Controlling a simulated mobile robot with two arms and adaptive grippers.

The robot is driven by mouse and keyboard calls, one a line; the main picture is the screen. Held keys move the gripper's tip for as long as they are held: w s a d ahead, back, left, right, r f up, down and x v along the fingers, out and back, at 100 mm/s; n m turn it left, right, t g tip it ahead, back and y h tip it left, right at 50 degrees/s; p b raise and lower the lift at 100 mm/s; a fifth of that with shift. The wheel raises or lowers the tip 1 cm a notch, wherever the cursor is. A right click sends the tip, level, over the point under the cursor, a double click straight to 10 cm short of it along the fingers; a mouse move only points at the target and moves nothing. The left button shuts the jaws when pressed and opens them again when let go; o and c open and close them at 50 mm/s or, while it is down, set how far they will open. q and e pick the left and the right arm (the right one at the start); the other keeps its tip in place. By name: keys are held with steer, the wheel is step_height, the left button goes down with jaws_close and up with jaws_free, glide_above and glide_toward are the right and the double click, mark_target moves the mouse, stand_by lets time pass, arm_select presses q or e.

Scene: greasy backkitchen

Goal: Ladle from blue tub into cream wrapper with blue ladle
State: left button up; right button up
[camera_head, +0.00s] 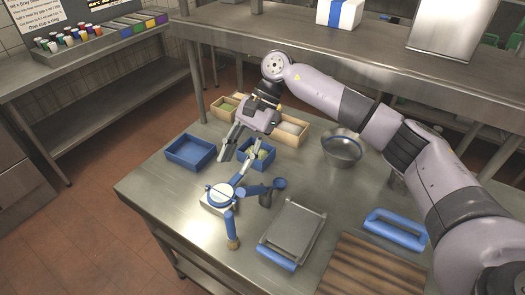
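Two blue tubs stand at the back of the steel table. One blue tub (190,152) looks empty; the other blue tub (270,157) holds something greenish and is partly hidden by my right gripper. A blue ladle-like tool (279,184) with a dark part lies right of a round whitish piece (220,194) with a blue rim, which sits on a pale block. I cannot tell whether this piece is the cream wrapper. My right gripper (230,172) points down above them, fingers apart, with nothing visible between them. My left gripper is out of view.
Two tan boxes (299,116) stand behind the tubs, beside a metal bowl (342,148). A blue-handled brush (230,229), a steel tray (292,231), a blue-framed item (395,230) and a ribbed brown board (372,268) lie in front. The left front table corner is clear.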

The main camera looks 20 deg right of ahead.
steer(key=h+b, duration=0.2)
steer(key=b, duration=0.1)
glide_toward(255, 186)
steer(key=a+f, duration=0.1)
steer(key=a, duration=0.1)
steer(key=shift+n+h, duration=0.3)
steer(key=shift+n, duration=0.1)
steer(key=x, duration=0.2)
steer(key=b+x, duration=0.1)
steer(key=x, duration=0.2)
steer(key=s+x, duration=0.1)
steer(key=x, duration=0.1)
steer(key=shift+s+d+f+b, duration=0.1)
steer(key=shift+d+f+b, duration=0.2)
steer(key=shift+b, duration=0.05)
steer(key=shift+a+f, duration=0.1)
steer(key=shift+c, duration=0.4)
jaws_close()
